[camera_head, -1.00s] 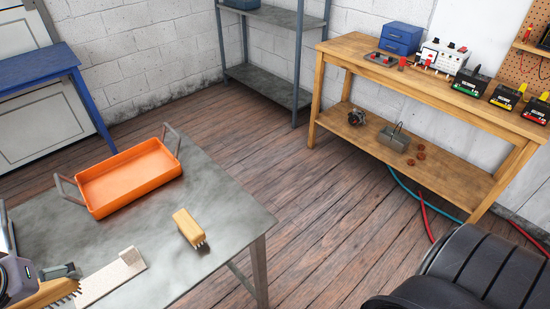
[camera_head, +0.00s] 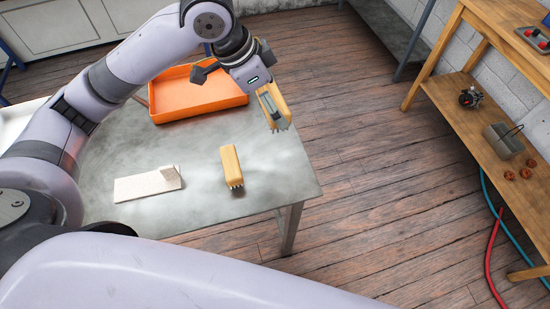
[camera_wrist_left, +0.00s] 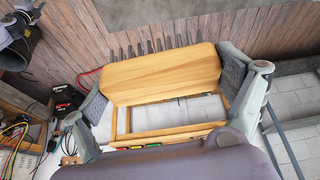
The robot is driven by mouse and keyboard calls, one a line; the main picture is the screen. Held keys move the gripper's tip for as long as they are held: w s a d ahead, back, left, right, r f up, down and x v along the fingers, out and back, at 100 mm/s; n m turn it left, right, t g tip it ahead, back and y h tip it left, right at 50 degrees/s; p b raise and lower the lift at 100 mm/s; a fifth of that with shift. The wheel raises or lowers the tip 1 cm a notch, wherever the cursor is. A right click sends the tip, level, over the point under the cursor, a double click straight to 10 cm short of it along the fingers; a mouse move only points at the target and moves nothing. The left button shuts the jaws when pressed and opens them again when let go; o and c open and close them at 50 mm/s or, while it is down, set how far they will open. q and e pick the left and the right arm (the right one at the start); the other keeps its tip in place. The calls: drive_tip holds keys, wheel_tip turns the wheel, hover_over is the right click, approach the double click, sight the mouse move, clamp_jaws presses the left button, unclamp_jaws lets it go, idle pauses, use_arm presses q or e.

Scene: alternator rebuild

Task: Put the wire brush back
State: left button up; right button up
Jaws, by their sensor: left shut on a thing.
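My left gripper (camera_head: 268,94) is shut on a wooden-backed brush (camera_head: 276,111) with dark bristles. It holds the brush in the air near the table's far right corner, beyond the second brush. In the left wrist view, the wooden block (camera_wrist_left: 160,75) lies between the two grey fingers, with its bristles along the far edge. A second yellow wooden brush (camera_head: 231,162) with short bristles lies on the grey metal table (camera_head: 195,136). I cannot tell from looks alone which brush the task names. I do not see my right gripper.
An orange tray (camera_head: 198,104) sits on the table's far side, behind my left arm. A white plate with a raised tab (camera_head: 145,188) lies left of the second brush. A wooden bench (camera_head: 470,120) stands to the right across open floor. The table's front right is clear.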

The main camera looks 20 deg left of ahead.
use_arm(q)
drive_tip(key=shift+w+d+f+m, duration=0.15)
drive_tip(key=shift+d+f, duration=0.1)
drive_tip(key=shift+f, duration=0.3)
drive_tip(key=shift+w+d+f+m, duration=0.15)
drive_tip(key=shift+d+f, duration=0.1)
drive_tip(key=shift+f, duration=0.3)
wheel_tip(320, 180, down, 17)
drive_tip(key=shift+a+f+p, duration=0.1)
drive_tip(key=shift+p, duration=0.7)
drive_tip(key=shift+w+f, duration=0.1)
drive_tip(key=shift+f, duration=0.35)
use_arm(e)
drive_tip(key=shift+w+d+r, duration=0.15)
drive_tip(key=shift+w+r, duration=0.55)
drive_tip(key=shift+r, duration=0.1)
use_arm(q)
drive_tip(key=o, duration=0.6)
drive_tip(key=shift+o, duration=0.7)
